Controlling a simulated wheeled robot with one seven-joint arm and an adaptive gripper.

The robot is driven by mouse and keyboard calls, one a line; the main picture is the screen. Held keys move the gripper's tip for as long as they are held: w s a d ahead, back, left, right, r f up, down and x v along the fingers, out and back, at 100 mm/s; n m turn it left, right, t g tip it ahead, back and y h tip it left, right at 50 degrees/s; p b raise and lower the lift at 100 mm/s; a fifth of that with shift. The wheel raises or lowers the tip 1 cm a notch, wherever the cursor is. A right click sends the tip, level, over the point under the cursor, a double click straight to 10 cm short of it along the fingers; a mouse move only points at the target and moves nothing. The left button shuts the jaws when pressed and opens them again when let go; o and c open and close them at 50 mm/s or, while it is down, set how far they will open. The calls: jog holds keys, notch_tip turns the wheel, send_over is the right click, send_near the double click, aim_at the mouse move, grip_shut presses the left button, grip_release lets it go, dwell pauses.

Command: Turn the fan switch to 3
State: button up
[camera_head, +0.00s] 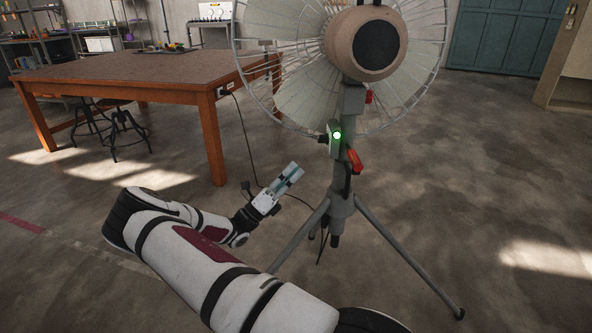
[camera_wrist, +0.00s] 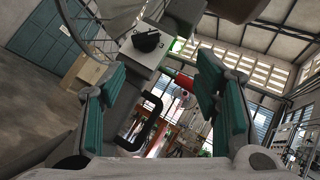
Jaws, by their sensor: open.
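A large pedestal fan (camera_head: 372,40) stands on a tripod, right of centre in the head view. A small grey switch box (camera_head: 334,146) with a lit green light sits on its post below the motor. In the wrist view, a black switch knob (camera_wrist: 147,41) is on the face of the grey box (camera_wrist: 137,57), beyond my fingers near the top. The number it points to is too small to read. My gripper (camera_head: 291,172) is open and empty, left of the post and lower than the box. Its teal-padded fingers (camera_wrist: 160,98) stand apart in the wrist view, with nothing between the pads.
A red lever (camera_head: 354,161) sticks out beside the post, just below the box. Tripod legs (camera_head: 405,263) spread across the floor. A black cable (camera_head: 246,140) runs from the wooden table (camera_head: 150,75) toward the fan. Floor at right is clear.

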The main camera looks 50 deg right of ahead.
jog(key=shift+s+a+r+b+v, duration=0.1)
jog(key=shift+b+v, duration=0.1)
jog(key=shift+v, duration=0.65)
jog(key=shift+s+a+r+b+v, duration=0.15)
jog(key=shift+b+v, duration=0.1)
jog(key=shift+v, duration=0.6)
jog(key=shift+s+a+r+b+v, duration=0.1)
jog(key=shift+b+v, duration=0.1)
jog(key=shift+v, duration=0.7)
jog(key=v, duration=1.2)
jog(key=shift+c, duration=0.3)
